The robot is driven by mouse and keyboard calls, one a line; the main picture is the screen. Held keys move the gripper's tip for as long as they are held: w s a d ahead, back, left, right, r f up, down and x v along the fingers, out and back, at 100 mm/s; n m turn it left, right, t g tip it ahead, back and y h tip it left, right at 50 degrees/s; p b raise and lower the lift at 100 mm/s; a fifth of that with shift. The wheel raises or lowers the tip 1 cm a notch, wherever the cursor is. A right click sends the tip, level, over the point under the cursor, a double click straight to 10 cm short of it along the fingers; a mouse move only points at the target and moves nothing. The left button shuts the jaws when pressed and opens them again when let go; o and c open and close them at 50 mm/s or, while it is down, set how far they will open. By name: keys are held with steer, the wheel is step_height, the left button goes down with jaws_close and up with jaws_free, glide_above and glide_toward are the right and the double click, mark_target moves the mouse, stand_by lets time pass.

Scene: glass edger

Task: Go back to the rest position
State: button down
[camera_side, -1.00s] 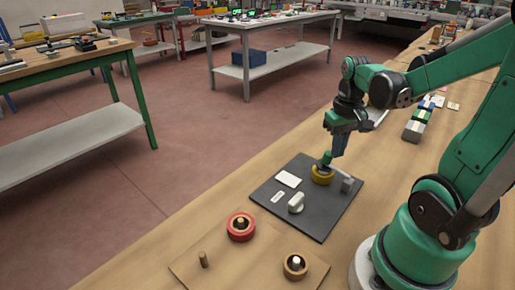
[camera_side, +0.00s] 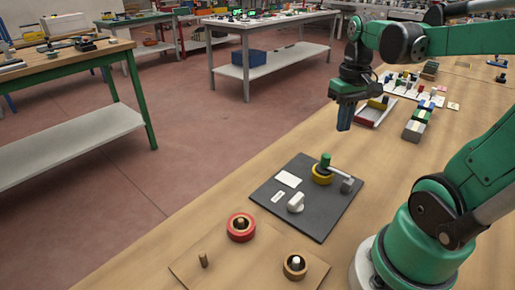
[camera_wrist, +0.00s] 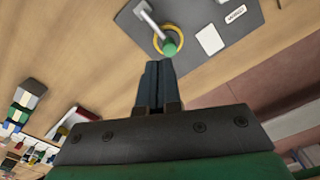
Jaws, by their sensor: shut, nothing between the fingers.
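My gripper (camera_side: 344,117) is shut and empty in the side view. It hangs fingers down in the air above the bench, behind the dark grey plate. In the wrist view its closed fingers (camera_wrist: 155,86) point toward the plate. The glass edger is a dark grey plate (camera_side: 318,222) with a yellow ring (camera_side: 322,179), a green knob (camera_side: 325,160) and a grey arm (camera_side: 341,173) ending in a small block. The green knob (camera_wrist: 170,48) and yellow ring (camera_wrist: 157,45) also show in the wrist view, apart from my fingers. A white knob (camera_side: 296,203) stands on the plate.
A wooden board (camera_side: 225,270) in front holds a peg (camera_side: 203,260), a red ring (camera_side: 241,227) and a brown ring (camera_side: 295,266). A red-edged tray (camera_side: 372,115) and coloured blocks (camera_side: 416,124) lie on the bench behind. The air around my gripper is clear.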

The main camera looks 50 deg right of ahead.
steer(key=shift+r, duration=0.2)
steer(key=w+a+n+t, duration=0.3)
steer(key=a, duration=0.4)
steer(key=w+a+f+n+t, duration=0.1)
steer(key=w+a+n+t, duration=0.2)
steer(key=a, duration=0.5)
steer(key=shift+w+f+t, duration=0.2)
steer(key=shift+t, duration=0.4)
